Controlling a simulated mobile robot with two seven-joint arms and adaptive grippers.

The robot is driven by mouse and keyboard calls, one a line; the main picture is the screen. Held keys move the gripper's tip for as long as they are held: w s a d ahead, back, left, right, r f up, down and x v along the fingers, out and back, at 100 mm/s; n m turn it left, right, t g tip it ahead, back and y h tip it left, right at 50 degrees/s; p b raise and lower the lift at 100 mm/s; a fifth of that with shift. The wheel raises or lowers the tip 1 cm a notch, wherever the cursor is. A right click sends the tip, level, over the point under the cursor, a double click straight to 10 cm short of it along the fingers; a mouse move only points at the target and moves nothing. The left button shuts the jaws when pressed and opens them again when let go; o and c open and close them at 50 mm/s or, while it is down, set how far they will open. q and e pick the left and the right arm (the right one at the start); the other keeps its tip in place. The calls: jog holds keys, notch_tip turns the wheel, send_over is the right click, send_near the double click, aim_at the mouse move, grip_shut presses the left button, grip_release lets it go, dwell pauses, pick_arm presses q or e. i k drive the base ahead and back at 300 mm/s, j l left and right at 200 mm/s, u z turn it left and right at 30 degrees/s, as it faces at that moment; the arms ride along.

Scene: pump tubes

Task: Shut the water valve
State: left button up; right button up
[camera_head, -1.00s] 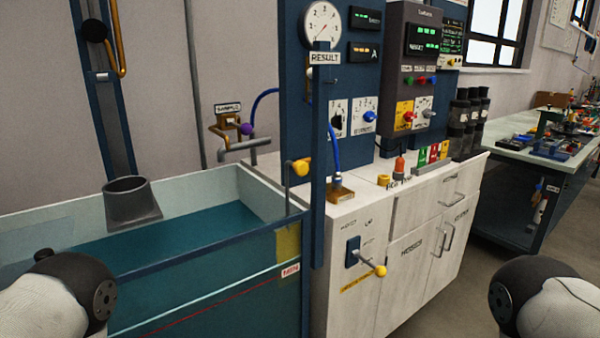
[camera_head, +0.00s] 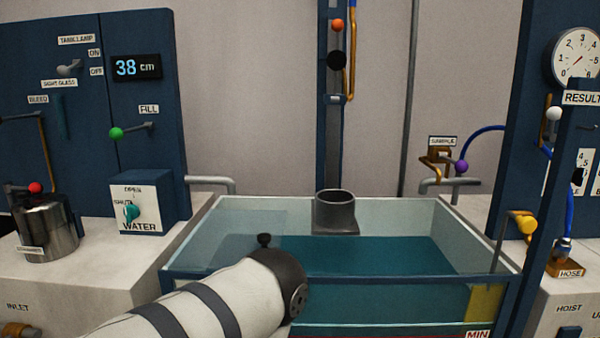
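The other arm is out of view. The glass tank (camera_head: 471,284) stands in the middle and holds teal water.
Left of the valve stand a metal pot (camera_head: 47,232) and a red-knobbed tap. Above it are a green-knobbed FILL lever (camera_head: 117,133) and a display (camera_head: 136,67) reading 38 cm. A black cylinder (camera_head: 335,209) stands at the tank. A blue post rises at the right.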

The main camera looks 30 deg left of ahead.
aim_at(131, 211)
jog(key=u, duration=2)
